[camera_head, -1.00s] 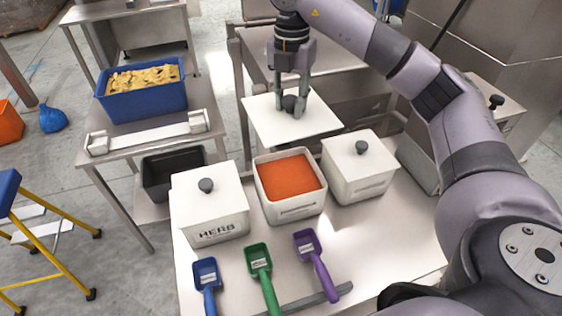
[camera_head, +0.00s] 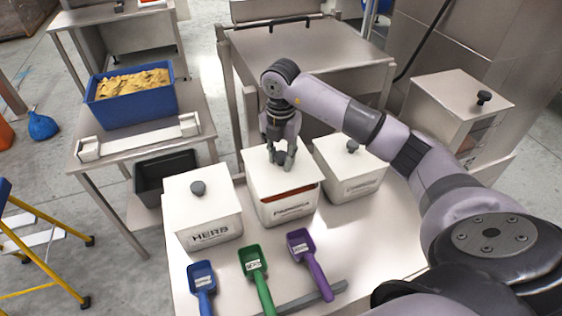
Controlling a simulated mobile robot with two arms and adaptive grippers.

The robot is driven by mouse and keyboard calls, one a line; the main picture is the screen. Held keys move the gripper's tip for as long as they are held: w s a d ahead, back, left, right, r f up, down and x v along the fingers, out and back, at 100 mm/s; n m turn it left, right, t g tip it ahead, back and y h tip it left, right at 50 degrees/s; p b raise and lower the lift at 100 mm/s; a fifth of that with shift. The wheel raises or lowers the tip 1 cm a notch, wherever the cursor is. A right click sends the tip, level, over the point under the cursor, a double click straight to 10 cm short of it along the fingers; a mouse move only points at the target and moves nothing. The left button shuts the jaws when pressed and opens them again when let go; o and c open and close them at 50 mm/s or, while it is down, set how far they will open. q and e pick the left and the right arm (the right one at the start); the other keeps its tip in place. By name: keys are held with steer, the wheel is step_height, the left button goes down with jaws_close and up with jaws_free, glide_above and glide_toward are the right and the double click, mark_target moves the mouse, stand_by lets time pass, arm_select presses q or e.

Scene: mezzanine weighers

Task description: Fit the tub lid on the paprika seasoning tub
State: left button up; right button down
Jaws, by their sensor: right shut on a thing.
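The paprika seasoning tub (camera_head: 287,211) is white, labelled PAPRIKA, and stands in the middle of the steel table between two lidded tubs. The white tub lid (camera_head: 262,178) is over its top, slightly raised or tilted at the front right, where a strip of orange-red seasoning (camera_head: 297,195) shows. My right gripper (camera_head: 282,161) is above the lid, shut on its dark knob, which the fingers mostly hide. I cannot tell whether the lid's back edge touches the rim. My left gripper is not in view.
The lidded HERB tub (camera_head: 207,225) stands close on the left, another lidded tub (camera_head: 352,178) close on the right. Blue (camera_head: 202,280), green (camera_head: 255,270) and purple (camera_head: 305,255) scoops lie in front. A blue crate of yellow food (camera_head: 135,107) stands on the left bench.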

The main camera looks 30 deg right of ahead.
mark_target(281, 165)
step_height(281, 165, down, 3)
steer(key=shift+r, duration=0.1)
steer(key=shift+f, duration=0.25)
steer(key=c, duration=1.2)
jaws_free()
steer(key=shift+r, duration=0.1)
